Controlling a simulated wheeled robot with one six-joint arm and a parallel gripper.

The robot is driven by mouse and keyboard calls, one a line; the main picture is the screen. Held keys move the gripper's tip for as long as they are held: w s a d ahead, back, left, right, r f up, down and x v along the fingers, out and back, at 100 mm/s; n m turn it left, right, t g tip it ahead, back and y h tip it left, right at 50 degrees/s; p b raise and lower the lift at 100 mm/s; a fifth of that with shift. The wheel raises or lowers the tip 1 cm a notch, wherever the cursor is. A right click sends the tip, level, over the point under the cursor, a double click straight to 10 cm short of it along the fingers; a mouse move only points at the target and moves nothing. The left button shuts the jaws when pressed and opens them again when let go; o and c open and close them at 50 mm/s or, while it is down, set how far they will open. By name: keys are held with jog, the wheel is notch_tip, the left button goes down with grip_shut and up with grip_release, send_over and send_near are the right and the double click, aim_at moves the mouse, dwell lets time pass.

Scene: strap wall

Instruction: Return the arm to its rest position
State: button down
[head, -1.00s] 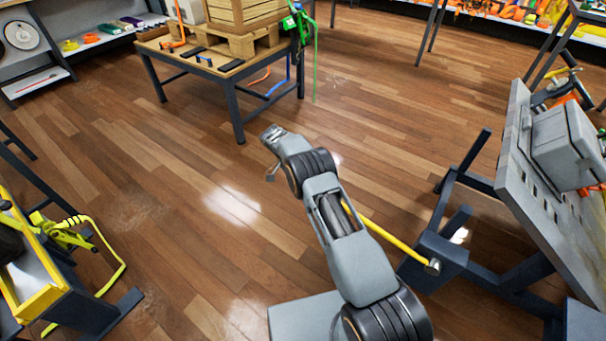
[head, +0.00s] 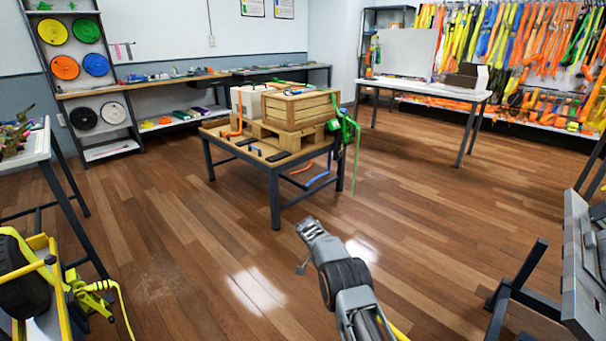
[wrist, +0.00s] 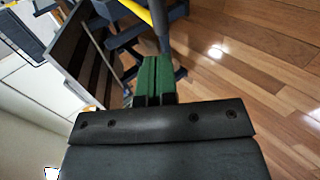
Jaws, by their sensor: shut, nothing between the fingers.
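My gripper (head: 308,228) is at the end of my grey arm in the lower middle of the head view, above the wooden floor. In the wrist view my gripper's green fingers (wrist: 155,78) lie side by side, shut, with nothing between them. The gripper is apart from the table and the other furniture in the head view. My arm's lower links run off the bottom edge of the head view and are hidden there.
A low table (head: 275,200) with a wooden crate (head: 299,109) stands beyond my gripper. A dark frame with a grey panel (head: 580,265) is at right. A yellow-edged stand (head: 62,300) is at lower left. Open floor (head: 430,210) lies between them.

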notch_tip(320, 180, down, 4)
jog(key=s+n+t+y, duration=0.1)
jog(key=s+n, duration=0.1)
jog(key=n, duration=0.3)
jog(key=s+r+n+t+y+p, duration=0.1)
jog(key=s+r+p, duration=0.6)
jog(key=r, duration=0.9)
jog(key=s+r+n+t+y+p, duration=0.1)
jog(key=s+r+t+y+p, duration=0.2)
jog(key=r, duration=1.3)
jog(key=s+d+r+n+t+y+p, duration=0.1)
jog(key=s+r+t+p, duration=0.5)
jog(key=s+r+p, duration=0.7)
notch_tip(320, 180, up, 4)
jog(key=s+n, duration=0.1)
jog(key=s, duration=0.2)
jog(key=shift+y, duration=0.4)
jog(key=shift+d+r, duration=0.1)
jog(key=shift+d, duration=0.05)
